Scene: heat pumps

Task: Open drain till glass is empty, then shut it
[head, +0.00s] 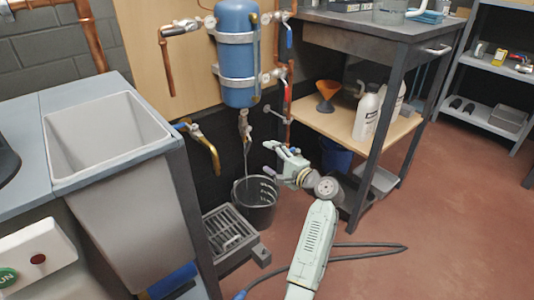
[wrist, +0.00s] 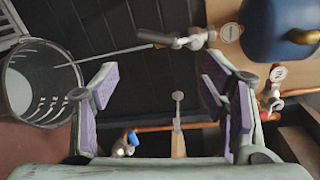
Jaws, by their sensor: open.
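The blue vessel (head: 237,50) hangs on the back panel; part of it shows in the wrist view (wrist: 280,30). A thin upright tube (head: 257,62), perhaps the sight glass, runs along its right side; its level is too small to read. The drain valve (head: 244,124) sits below the vessel and also shows in the wrist view (wrist: 190,41). A thin pale line, like a water stream, runs from its outlet to the black bucket (head: 256,210). My gripper (head: 270,158) is open and empty, apart from the valve, lower and to its right. Both fingers show in the wrist view (wrist: 162,95).
A grey sink (head: 110,140) with a brass tap (head: 205,145) stands at left. A floor grate (head: 230,235) lies beside the bucket. A bench shelf (head: 335,128) with an orange funnel (head: 327,92) and white bottles is at right. Red floor is open at far right.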

